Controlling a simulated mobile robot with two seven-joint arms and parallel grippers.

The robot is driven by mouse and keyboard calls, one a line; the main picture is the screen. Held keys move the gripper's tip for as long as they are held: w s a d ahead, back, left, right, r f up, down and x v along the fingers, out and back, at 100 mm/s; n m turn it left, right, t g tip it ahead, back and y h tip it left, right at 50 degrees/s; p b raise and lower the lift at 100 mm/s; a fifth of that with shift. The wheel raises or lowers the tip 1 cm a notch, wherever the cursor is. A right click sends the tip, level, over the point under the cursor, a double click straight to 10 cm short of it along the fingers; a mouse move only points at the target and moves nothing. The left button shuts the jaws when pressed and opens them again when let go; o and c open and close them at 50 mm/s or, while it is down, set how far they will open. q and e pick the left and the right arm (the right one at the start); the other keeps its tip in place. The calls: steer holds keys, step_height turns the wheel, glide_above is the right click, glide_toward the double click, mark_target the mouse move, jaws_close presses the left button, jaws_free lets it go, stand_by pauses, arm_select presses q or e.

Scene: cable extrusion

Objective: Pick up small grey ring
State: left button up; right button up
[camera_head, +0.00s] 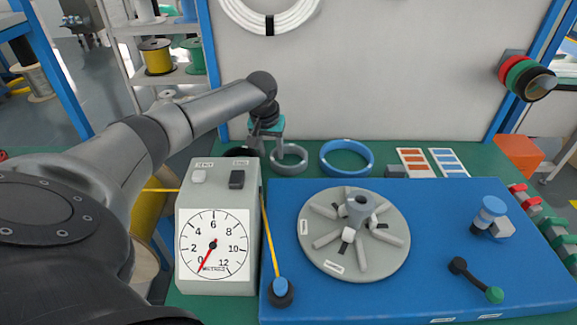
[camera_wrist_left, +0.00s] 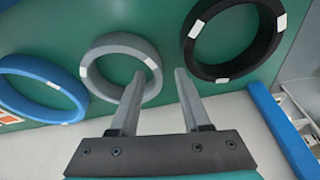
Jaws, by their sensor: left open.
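The small grey ring (camera_head: 289,168) lies on the green table at the back, between a black ring and a blue ring. It also shows in the left wrist view (camera_wrist_left: 98,86), with white patches on its band. My left gripper (camera_head: 268,148) is above the table at the ring's left side. One finger overlaps the grey ring's right side in that view; the other is near the black ring. I cannot tell whether a finger touches the grey ring. My right gripper is not in view.
The blue ring (camera_head: 346,171) lies to the right and the black ring (camera_wrist_left: 201,62) on the other side. A white dial box (camera_head: 247,240) and a blue board (camera_head: 435,270) with a grey disc (camera_head: 318,266) stand in front. A pale wall panel (camera_head: 390,80) rises behind.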

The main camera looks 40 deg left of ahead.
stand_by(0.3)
arm_select(q)
jaws_close()
stand_by(0.5)
